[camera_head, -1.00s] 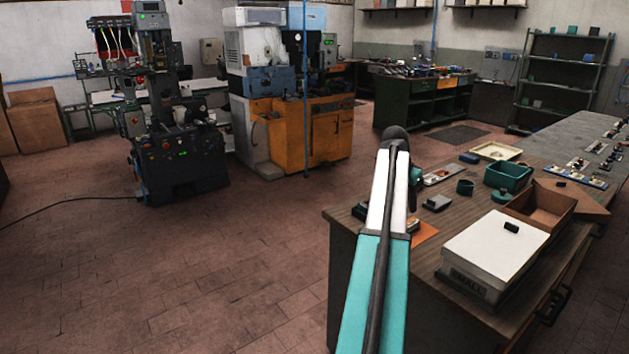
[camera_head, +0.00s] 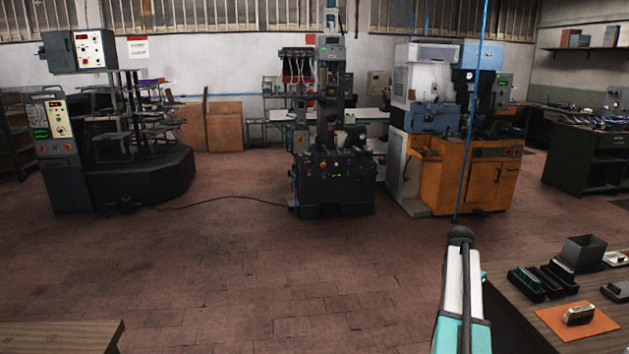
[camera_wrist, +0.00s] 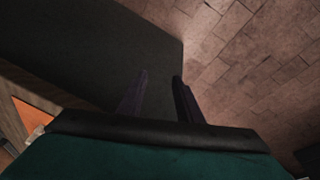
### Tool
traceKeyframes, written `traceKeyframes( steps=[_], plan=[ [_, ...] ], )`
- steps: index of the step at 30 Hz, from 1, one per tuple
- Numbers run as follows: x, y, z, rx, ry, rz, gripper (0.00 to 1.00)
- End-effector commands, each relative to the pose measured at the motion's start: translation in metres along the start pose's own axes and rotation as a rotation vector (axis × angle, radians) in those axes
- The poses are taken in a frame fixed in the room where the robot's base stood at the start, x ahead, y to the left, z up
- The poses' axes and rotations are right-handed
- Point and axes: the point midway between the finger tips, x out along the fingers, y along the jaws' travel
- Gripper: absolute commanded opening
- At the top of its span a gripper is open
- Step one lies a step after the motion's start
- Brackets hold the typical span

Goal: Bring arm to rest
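My arm, white and teal with a dark end, rises at the lower right of the head view, beside the left edge of the wooden workbench (camera_head: 520,318). My gripper (camera_wrist: 160,84) shows in the wrist view as two dark fingers standing apart with nothing between them. It is over the dark side of the bench and the brown tiled floor (camera_wrist: 245,70). In the head view the fingers are hidden behind the arm.
On the bench are an orange mat (camera_head: 600,322) with a small metal part on it, a grey bin (camera_head: 584,252) and dark trays (camera_head: 527,284). Machines stand at the back. The middle floor is clear. Another wooden top (camera_head: 60,338) shows at lower left.

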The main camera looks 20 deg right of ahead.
Motion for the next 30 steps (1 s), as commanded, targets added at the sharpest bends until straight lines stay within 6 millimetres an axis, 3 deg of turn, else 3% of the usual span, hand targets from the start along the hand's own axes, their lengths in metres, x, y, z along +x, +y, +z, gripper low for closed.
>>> traceKeyframes(
  steps=[1,6,15,23,30],
  plan=[
    [0.012,-0.014,0.022,-0.031,-0.015,0.006,0.32],
    [0.046,-0.051,0.088,-0.128,-0.057,0.025,0.32],
    [0.105,-0.093,0.212,-0.311,-0.127,0.062,0.32],
    [0.150,-0.102,0.319,-0.479,-0.183,0.099,0.32],
    [0.188,-0.089,0.412,-0.636,-0.233,0.134,0.32]
  ],
)
